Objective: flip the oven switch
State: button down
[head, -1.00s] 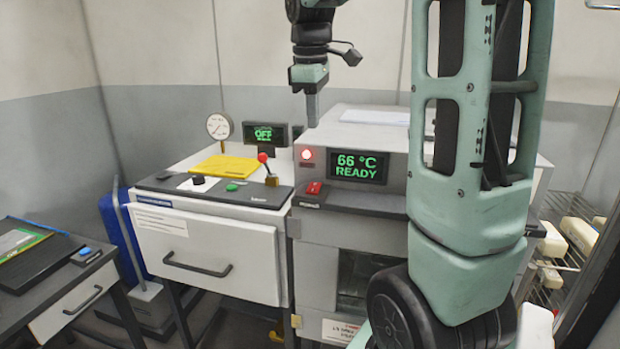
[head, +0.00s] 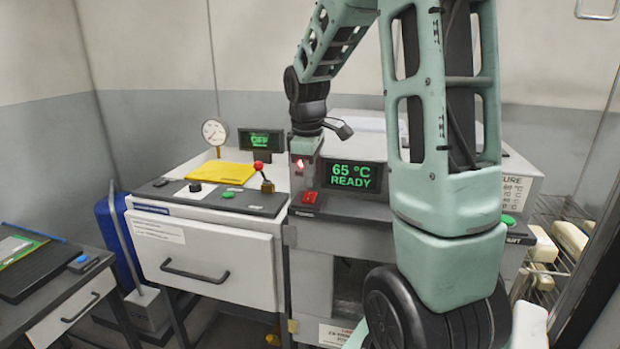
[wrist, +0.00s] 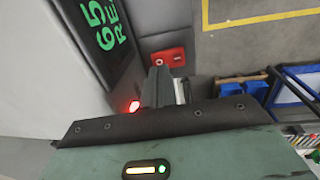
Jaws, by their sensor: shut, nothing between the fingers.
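The oven switch, a red rocker (head: 309,197), sits on the dark ledge below the oven's display (head: 354,176), which reads 65 °C READY. In the wrist view the red switch (wrist: 169,60) lies just beyond my fingertips. My gripper (head: 307,180) is shut and empty, pointing down in front of the oven face, just above the switch. In the wrist view the closed fingers (wrist: 159,80) partly overlap the near side of the switch; I cannot tell whether they touch it. A lit red lamp (wrist: 131,106) is beside the fingers, partly covered by my gripper in the head view.
Left of the oven is a unit with a red-knobbed lever (head: 262,168), a yellow folder (head: 220,173), a gauge (head: 214,132) and an OFF display (head: 262,141). A drawer table (head: 50,285) stands at far left, a wire rack (head: 560,255) at right.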

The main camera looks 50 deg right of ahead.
aim_at(310, 197)
jog(key=shift+d+f, duration=0.1)
jog(key=shift+f, duration=1)
jog(key=shift+f, duration=0.2)
jog(key=shift+s+a+r+p, duration=0.2)
jog(key=shift+s+a+p, duration=0.1)
jog(key=shift+a, duration=0.35)
jog(key=shift+w, duration=0.1)
